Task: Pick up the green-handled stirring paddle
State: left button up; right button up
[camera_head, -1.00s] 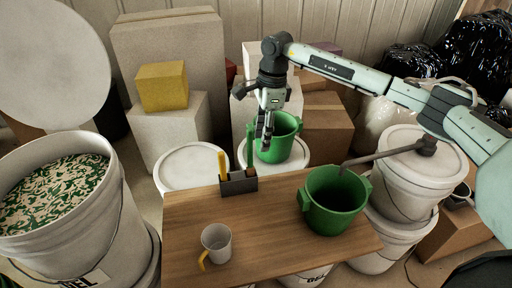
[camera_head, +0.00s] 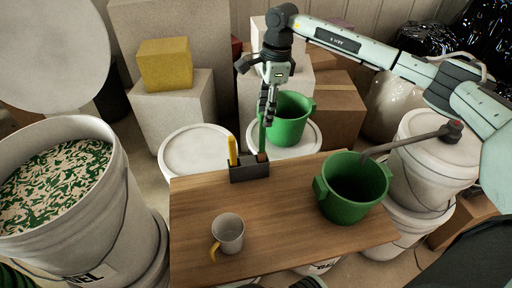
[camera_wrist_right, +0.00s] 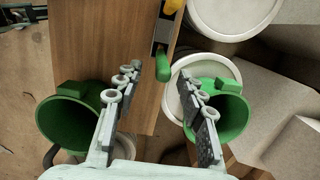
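My right gripper (camera_head: 268,112) is above the holder, pointing down close to the top of the green handle. My left gripper is not in view.
A green pot (camera_head: 350,190) with a grey rod leaning in it and a white mug (camera_head: 229,232) stand on the table (camera_head: 270,215). A second green pot (camera_head: 288,120) stands on a white lidded bucket behind the holder. A large speckled-filled bucket (camera_head: 125,200) is at left.

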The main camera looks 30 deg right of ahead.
notch_tip(320, 180, down, 3)
send_over(260, 152)
jog(key=f, duration=0.4)
jog(key=shift+w+d+f, duration=0.25)
jog(key=shift+w+f, duration=0.15)
jog(key=shift+c, duration=0.3)
grip_shut()
